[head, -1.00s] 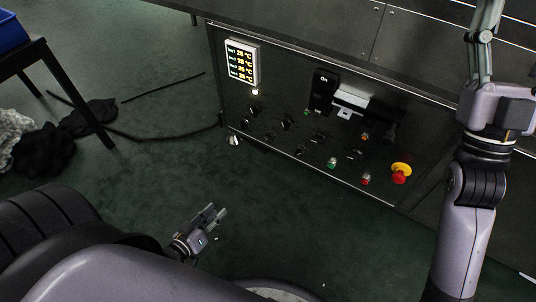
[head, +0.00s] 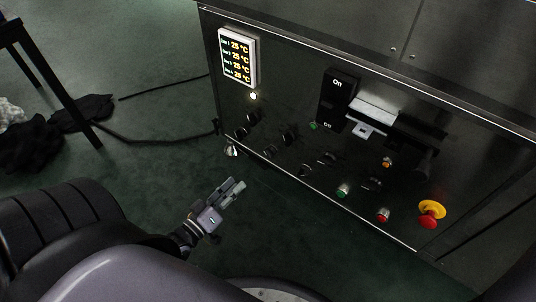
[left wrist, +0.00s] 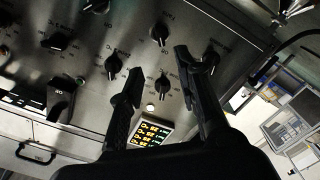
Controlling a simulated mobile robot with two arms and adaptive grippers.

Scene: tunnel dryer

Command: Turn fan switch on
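The dryer's dark control panel (head: 300,110) carries several black rotary switches, such as one (head: 290,135) at the middle and one (head: 252,118) at the left. My left gripper (head: 238,187) is open and empty, in front of and below the panel's lower left edge. In the left wrist view its two fingers (left wrist: 160,62) are spread toward the panel. One black knob (left wrist: 162,85) shows between them, and another (left wrist: 160,33) lies just past the tips. Contact with a knob does not show. My right gripper is out of view.
A lit temperature display (head: 237,57) is at the panel's upper left. A large On/Off breaker (head: 337,97) with a metal bracket is at the middle. A red and yellow emergency stop (head: 431,213) is at the right. A cable (head: 160,138) lies on the floor.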

